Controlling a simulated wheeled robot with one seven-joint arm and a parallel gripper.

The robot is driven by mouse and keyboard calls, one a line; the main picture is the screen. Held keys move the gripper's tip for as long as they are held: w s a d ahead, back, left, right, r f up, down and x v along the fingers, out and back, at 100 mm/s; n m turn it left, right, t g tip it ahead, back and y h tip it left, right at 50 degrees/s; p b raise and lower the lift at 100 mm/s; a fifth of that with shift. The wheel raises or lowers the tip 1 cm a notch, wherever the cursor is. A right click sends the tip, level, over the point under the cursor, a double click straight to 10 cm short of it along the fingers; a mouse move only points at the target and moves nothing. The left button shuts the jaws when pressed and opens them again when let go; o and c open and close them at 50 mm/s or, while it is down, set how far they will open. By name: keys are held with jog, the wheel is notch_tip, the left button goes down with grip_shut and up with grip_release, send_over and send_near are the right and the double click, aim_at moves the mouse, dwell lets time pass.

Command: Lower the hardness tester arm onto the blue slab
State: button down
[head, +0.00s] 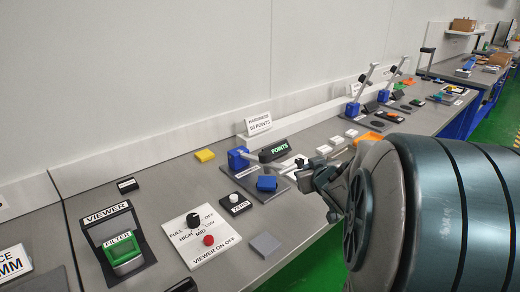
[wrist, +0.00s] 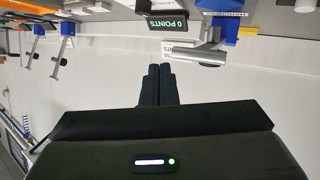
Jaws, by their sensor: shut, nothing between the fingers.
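The hardness tester has a blue post (head: 238,160) and a dark display reading POINTS (head: 275,150). A blue slab (head: 267,183) lies at the front of the tester, on or beside its dark base plate. In the wrist view, which is upside down, the silver tester arm (wrist: 197,53) reaches sideways from the blue post (wrist: 229,28), near the display (wrist: 190,22). My gripper (head: 303,165) is just right of the display in the head view; its fingers (wrist: 158,84) are shut and empty, apart from the arm in the wrist picture. Whether the arm touches the slab cannot be told.
A ZERO button (head: 238,203), grey slab (head: 265,244) and dial panel (head: 190,250) lie in front. A yellow block (head: 205,156) is behind left. Several white blocks (head: 323,150) lie right of the tester. Other stands with raised arms (head: 360,85) are farther along the bench.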

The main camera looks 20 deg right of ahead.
notch_tip(320, 180, up, 2)
jog(key=d+n+t+y+p, duration=0.1)
jog(key=t+y, duration=0.1)
jog(key=y, duration=0.1)
jog(key=n+y+p, duration=0.2)
jog(key=n+y, duration=0.1)
jog(key=y, duration=0.3)
send_over(287, 167)
jog(key=s, duration=0.2)
jog(key=shift+w+r+t, duration=0.2)
jog(key=shift+r+t, duration=0.2)
jog(key=shift+r, duration=0.05)
jog(key=shift+w+a+f, duration=0.15)
jog(key=shift+w+f, duration=0.2)
jog(key=shift+w, duration=0.1)
jog(key=shift+s+d+f, duration=0.15)
jog(key=shift+s+f, duration=0.3)
jog(key=shift+f, duration=0.3)
jog(key=shift+s+d+f, duration=0.15)
jog(key=shift+s+f, duration=0.25)
jog(key=shift+f, duration=0.35)
